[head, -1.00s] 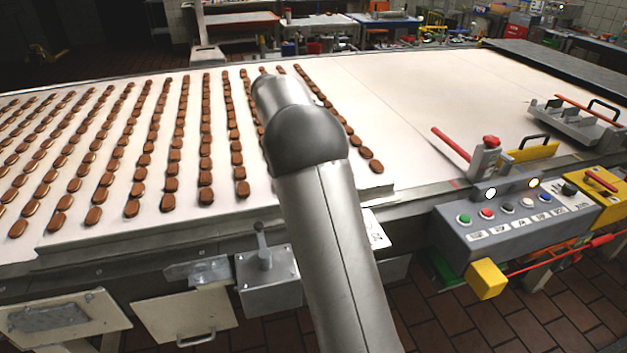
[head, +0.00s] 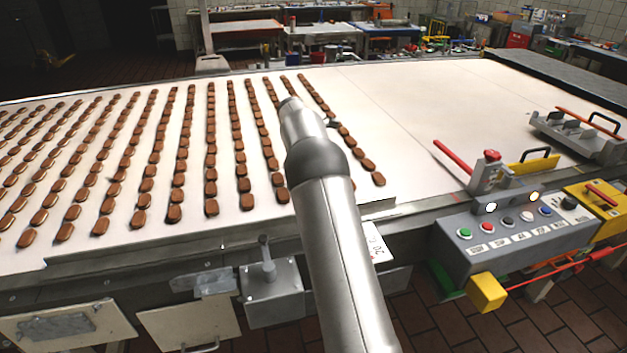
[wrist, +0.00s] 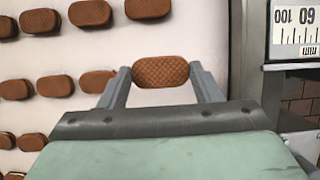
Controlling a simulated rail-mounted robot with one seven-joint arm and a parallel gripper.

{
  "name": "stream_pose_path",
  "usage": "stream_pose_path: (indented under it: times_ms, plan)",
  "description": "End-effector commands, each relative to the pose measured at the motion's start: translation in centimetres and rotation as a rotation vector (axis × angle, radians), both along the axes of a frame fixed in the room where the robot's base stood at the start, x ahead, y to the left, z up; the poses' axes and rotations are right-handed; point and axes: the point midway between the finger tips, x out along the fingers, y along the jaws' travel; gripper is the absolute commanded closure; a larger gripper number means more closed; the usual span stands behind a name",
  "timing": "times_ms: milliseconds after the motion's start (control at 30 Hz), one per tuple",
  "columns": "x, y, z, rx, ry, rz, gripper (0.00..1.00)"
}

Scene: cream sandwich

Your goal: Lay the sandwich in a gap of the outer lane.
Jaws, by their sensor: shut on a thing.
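In the wrist view my gripper (wrist: 161,69) is shut on a brown, textured oval sandwich (wrist: 160,76), one grey finger at each end. The sandwich lines up with a row of sandwiches to its left, at that row's right end. I cannot tell whether it touches the belt.
Several more lanes of sandwiches (head: 175,214) fill the belt's left side. The belt (head: 400,110) is bare right of the outer lane. A control box (head: 510,225) and a red-handled fixture (head: 487,172) stand at the front right. A scale plate (wrist: 296,30) lies beyond the belt edge.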

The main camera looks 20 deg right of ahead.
Motion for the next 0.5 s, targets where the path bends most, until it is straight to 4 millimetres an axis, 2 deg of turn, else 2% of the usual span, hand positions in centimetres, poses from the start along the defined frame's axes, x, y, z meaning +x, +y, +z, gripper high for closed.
stream_pose_path:
  times_ms: [100, 367, 500]
  plan:
    - [1.0, 0.8, -1.3, -0.001, 0.0, 0.001, 0.63]
    - [1.9, 1.6, -2.8, -0.001, 0.0, 0.001, 0.63]
    - [1.9, 1.6, -4.8, -0.001, 0.002, -0.001, 0.63]
